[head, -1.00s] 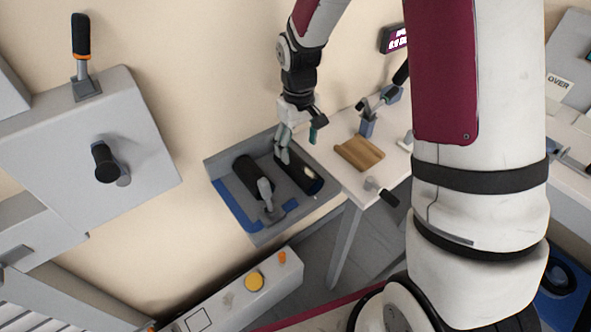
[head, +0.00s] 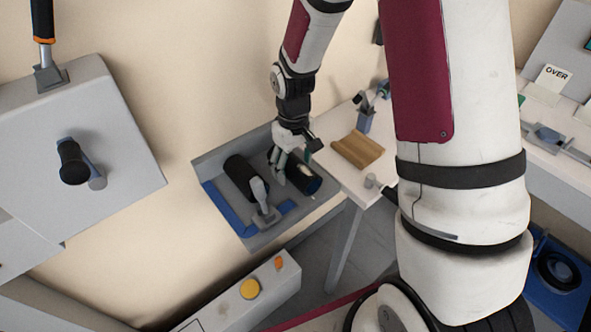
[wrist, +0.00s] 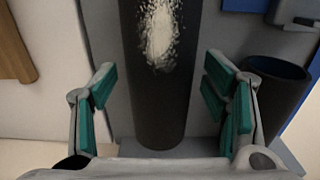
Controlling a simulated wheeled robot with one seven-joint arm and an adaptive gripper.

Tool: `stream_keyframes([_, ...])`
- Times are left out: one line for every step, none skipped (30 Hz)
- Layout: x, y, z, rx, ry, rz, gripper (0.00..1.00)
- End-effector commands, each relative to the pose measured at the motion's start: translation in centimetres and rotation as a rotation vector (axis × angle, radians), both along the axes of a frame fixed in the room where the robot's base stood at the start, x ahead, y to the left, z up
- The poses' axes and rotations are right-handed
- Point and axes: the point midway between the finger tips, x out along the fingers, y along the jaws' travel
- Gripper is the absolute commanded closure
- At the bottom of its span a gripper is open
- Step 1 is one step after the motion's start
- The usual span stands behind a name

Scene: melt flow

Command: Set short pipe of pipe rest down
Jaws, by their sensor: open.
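Two dark pipes lie in a grey tray with blue parts (head: 225,213) in the head view. The left one (head: 238,176) is beside a grey handle. The right one (head: 304,177) has a bluish end and a pale patch. My gripper (head: 282,172) is open at the right pipe. In the wrist view a dark pipe (wrist: 160,95) with a white speckled patch runs between my open, green-padded fingers (wrist: 160,90), with gaps on both sides. A hollow dark cylinder with a blue inside (wrist: 272,95) is at the right. I cannot tell which thing is the pipe rest.
A grooved wooden block (head: 357,150) lies on the white table right of the tray; it also shows in the wrist view (wrist: 12,50). A grey lever clamp (head: 262,200) rises at the tray's front. A box with a yellow button (head: 250,288) is in front.

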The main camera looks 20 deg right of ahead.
Motion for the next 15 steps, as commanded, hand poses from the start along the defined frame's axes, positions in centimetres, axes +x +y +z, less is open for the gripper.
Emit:
stream_keyframes([-0.01,0.0,0.01,0.0,0.0,0.0,0.32])
stream_keyframes([-0.01,0.0,0.01,0.0,0.0,0.0,0.32])
stream_keyframes([-0.01,0.0,0.01,0.0,0.0,0.0,0.38])
stream_keyframes([-0.01,0.0,0.02,0.0,0.0,0.0,0.45])
stream_keyframes([-0.01,0.0,0.02,0.0,0.0,0.0,0.52])
stream_keyframes([0.0,0.0,0.02,0.0,0.0,0.0,0.61])
stream_keyframes([-0.01,0.0,0.02,0.0,0.0,0.0,0.68])
stream_keyframes([-0.01,0.0,0.02,0.0,0.0,0.0,0.75])
stream_keyframes([-0.01,0.0,0.01,0.0,0.0,0.0,0.77])
stream_keyframes([-0.01,0.0,0.01,0.0,0.0,0.0,0.77])
stream_keyframes([0.0,0.0,0.02,0.0,0.0,0.0,0.77])
stream_keyframes([0.0,-0.01,0.04,0.0,0.0,0.0,0.77])
stream_keyframes([0.0,0.0,0.07,0.0,0.0,0.0,0.77])
stream_keyframes([0.0,0.0,0.12,0.0,0.0,0.0,0.77])
stream_keyframes([0.0,0.0,0.23,0.0,-0.001,0.0,0.77])
